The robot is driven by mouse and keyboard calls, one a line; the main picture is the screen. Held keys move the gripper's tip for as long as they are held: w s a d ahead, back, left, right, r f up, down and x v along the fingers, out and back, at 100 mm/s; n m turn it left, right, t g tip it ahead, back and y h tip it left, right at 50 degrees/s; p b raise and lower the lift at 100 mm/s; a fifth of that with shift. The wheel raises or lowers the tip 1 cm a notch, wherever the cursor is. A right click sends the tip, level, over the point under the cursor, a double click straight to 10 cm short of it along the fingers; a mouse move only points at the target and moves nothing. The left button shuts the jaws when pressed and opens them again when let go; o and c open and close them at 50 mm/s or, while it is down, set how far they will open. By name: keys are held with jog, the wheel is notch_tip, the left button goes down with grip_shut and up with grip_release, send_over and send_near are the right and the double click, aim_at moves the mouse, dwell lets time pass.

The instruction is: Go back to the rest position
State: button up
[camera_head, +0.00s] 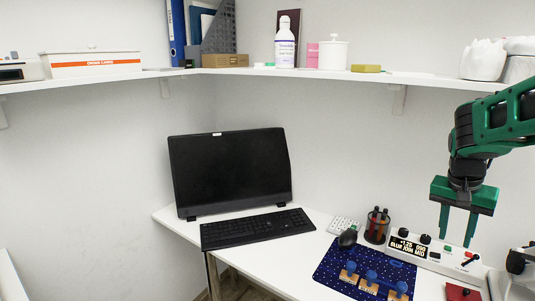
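My gripper (455,238) hangs from my green and black arm at the right, with its fingers pointing down. Its two green fingers are apart, with nothing visible held between them. The fingertips show in front of a white control box (434,258) with a lit text display, knobs and buttons. I cannot tell how far above or in front of the box they are.
The white desk (300,268) holds a monitor (230,168), keyboard (257,228), mouse (347,238), pen cup (376,226) and dark blue mat (330,262) with several blue-knobbed wooden pieces. A wall shelf (270,72) with bottles and boxes runs above.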

jog(key=s+a+f+n+y, duration=0.1)
jog(key=s+a, duration=0.2)
jog(key=s, duration=0.9)
jog(key=s+a+f+n+y, duration=0.1)
jog(key=s+a+n, duration=0.1)
jog(key=s, duration=1)
jog(key=shift+a+g+y, duration=0.4)
jog(key=shift+a, duration=0.35)
jog(key=shift+f, duration=0.1)
jog(key=shift+w+f, duration=0.25)
jog(key=shift+w, duration=0.35)
jog(key=shift+o, duration=0.6)
dwell(0.7)
